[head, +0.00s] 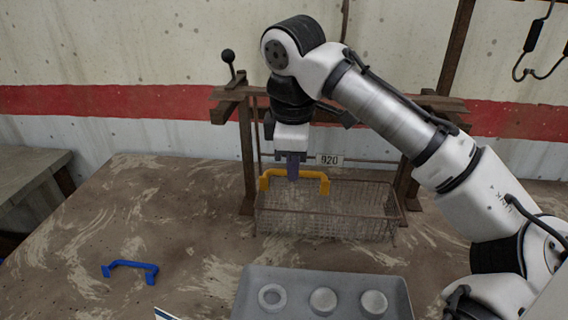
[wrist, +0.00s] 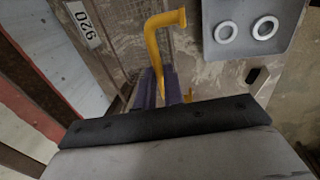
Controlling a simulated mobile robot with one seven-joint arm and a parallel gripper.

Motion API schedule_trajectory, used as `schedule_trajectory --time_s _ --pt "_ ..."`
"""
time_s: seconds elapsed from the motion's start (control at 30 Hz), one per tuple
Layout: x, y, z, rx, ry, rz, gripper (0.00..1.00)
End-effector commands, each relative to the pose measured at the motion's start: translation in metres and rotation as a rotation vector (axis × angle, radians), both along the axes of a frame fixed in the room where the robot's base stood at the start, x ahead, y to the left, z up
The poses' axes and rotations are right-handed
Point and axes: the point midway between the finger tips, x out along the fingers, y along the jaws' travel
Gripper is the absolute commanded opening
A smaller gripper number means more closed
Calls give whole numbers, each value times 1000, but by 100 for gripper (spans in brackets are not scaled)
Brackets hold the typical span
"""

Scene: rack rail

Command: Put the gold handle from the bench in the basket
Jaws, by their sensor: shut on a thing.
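The gold handle (head: 312,175) is a yellow-gold bracket with bent ends. My gripper (head: 293,172) is shut on its bar, with purple fingers pointing down. The handle is held above the wire basket (head: 378,212), over its left part, and looks level. In the wrist view the handle (wrist: 153,45) runs up from between the purple fingers (wrist: 160,88), and part of it is hidden by the gripper. The basket mesh (wrist: 118,35) shows beside it. The basket stands on the bench (head: 130,220) and looks empty through the mesh.
A blue handle (head: 130,268) lies on the bench at left. A grey tray (head: 250,290) with three round pieces is in front of the basket. The bench's left middle is clear.

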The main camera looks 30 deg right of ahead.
Motion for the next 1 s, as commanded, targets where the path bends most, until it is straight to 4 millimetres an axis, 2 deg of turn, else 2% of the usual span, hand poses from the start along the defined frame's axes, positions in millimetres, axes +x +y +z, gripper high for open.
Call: schedule_trajectory --time_s 0.67,1.0 --pt "39 -29 -41 -1 0 -2 0" --pt "39 -29 -75 3 -1 1 0"
